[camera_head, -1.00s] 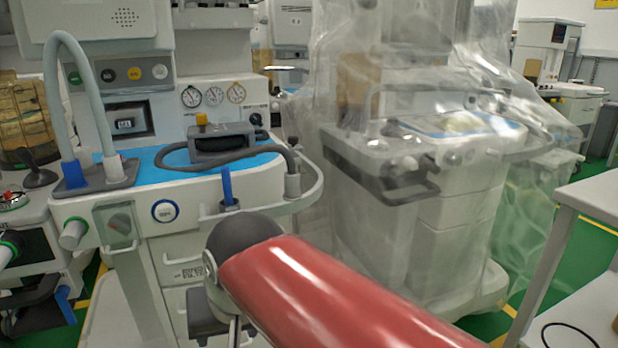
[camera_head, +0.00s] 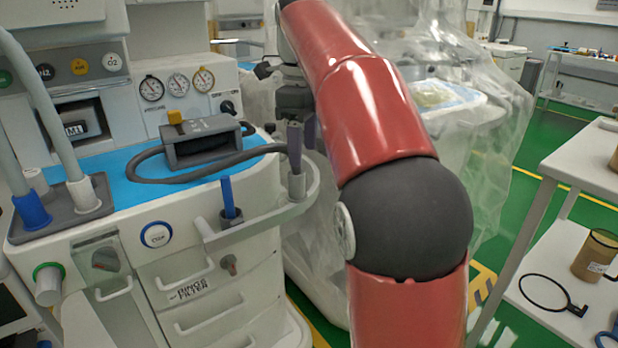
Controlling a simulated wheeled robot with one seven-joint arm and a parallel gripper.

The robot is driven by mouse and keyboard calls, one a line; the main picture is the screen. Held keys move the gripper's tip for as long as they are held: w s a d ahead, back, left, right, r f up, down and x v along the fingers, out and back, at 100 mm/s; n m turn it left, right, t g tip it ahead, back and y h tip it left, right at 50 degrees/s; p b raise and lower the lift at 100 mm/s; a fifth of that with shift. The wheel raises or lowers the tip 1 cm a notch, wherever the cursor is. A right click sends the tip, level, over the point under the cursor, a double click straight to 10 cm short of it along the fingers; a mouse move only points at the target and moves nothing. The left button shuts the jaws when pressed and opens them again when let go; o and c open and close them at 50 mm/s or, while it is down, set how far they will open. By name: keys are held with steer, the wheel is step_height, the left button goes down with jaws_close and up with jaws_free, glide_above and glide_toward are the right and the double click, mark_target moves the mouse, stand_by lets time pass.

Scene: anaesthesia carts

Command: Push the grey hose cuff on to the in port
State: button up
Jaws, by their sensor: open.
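My gripper (camera_head: 301,148) points down at the right end of the cart's worktop. Its two dark fingers are open, close around the end of a dark hose (camera_head: 205,174). A light grey cuff (camera_head: 297,186) shows just below the fingertips, by the rail. Part of the hose end is hidden by the near finger. At the left, a pale hose ends in a blue cuff (camera_head: 33,211). Another pale hose ends in a light grey cuff (camera_head: 83,196) on a grey block (camera_head: 104,187). I cannot read any in-port label or tell whether either grey cuff is fully seated.
A black-and-grey box (camera_head: 203,145) with a yellow knob sits on the blue mat (camera_head: 135,196). A blue stick (camera_head: 228,197) stands by the front rail (camera_head: 245,226). A plastic-draped cart stands behind my arm. A white shelf unit (camera_head: 580,165) is at right.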

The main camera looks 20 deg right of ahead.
mark_target(296, 172)
steer(key=f, duration=0.1)
steer(key=a+f+b, duration=0.1)
steer(key=f, duration=0.3)
steer(key=shift+a+f, duration=0.15)
steer(key=shift+a, duration=0.1)
steer(key=shift+f+b, duration=0.3)
steer(key=shift+f, duration=0.2)
steer(key=c, duration=1)
steer(key=shift+r, duration=0.1)
steer(key=shift+c, duration=0.2)
